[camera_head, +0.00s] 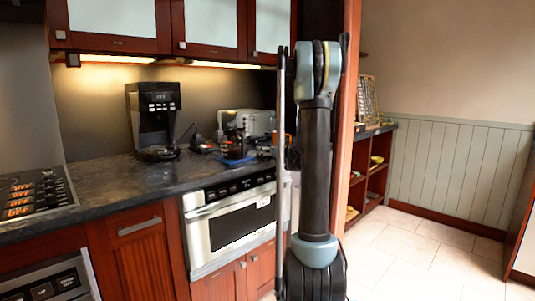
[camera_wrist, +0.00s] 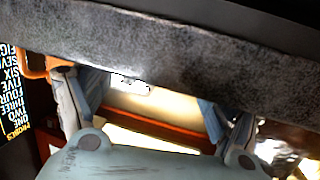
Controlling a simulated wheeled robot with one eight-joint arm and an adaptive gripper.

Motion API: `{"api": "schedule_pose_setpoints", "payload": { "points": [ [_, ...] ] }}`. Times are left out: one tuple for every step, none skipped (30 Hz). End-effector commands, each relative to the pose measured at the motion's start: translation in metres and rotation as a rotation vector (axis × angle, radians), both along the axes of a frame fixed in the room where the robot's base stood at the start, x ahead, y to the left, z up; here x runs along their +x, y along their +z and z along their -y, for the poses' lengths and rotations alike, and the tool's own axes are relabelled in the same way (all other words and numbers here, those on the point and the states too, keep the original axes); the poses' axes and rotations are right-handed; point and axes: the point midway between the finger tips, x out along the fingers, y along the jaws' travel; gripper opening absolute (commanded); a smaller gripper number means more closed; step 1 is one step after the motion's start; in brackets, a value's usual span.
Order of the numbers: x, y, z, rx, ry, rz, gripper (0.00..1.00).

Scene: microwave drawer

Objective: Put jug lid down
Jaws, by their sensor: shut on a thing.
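My gripper (camera_wrist: 150,98) shows in the wrist view, with its two blue-grey fingers on either side of the pale palm. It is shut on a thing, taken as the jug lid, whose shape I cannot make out. A dark speckled slab crosses the top of the wrist view, close to the fingers. In the head view my raised arm hides the gripper. A black coffee machine (camera_head: 155,108) stands on the counter, with a dark, low item at its foot that may be the jug.
The dark counter (camera_head: 105,182) has bare room left of the coffee machine, beside the hob (camera_head: 35,194). Small items and a silver toaster (camera_head: 248,122) crowd its right part. A steel drawer microwave (camera_head: 232,222) sits below. Wall cabinets (camera_head: 115,16) hang above.

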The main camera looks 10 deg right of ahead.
Motion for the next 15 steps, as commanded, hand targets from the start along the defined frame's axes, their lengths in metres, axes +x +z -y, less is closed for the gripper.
{"api": "schedule_pose_setpoints", "payload": {
  "points": [
    [0.0, 0.0, 0.0001, 0.0, 0.0, 0.0, 0.64],
    [0.0, -0.0002, 0.0001, 0.0, 0.0, 0.0, 0.64],
    [0.0002, -0.0008, 0.0001, 0.0, 0.0, 0.0, 0.64],
    [0.0002, -0.0015, 0.0002, 0.0, 0.0, 0.0, 0.64],
    [0.0002, -0.0023, 0.0002, 0.0, 0.0, 0.0, 0.64],
    [0.0002, -0.0035, 0.0003, 0.0, 0.0, 0.0, 0.64],
    [0.0002, -0.0043, 0.0003, 0.0, 0.0, 0.0, 0.64],
    [0.0001, -0.0051, 0.0005, 0.0, 0.0, -0.001, 0.64],
    [0.0001, -0.0064, 0.0006, 0.0, 0.0, -0.001, 0.64],
    [-0.0002, -0.0065, 0.0008, 0.0, 0.0, -0.001, 0.87],
    [-0.0003, -0.0066, 0.0011, -0.001, 0.0, -0.002, 0.94],
    [-0.0005, -0.0069, 0.0015, -0.001, -0.001, -0.002, 1.0],
    [-0.0007, -0.0072, 0.0019, -0.001, -0.001, -0.002, 1.0],
    [-0.0009, -0.0073, 0.0024, -0.001, -0.001, -0.003, 1.0],
    [-0.0012, -0.0076, 0.0031, -0.001, -0.002, -0.003, 1.0]
  ]
}}
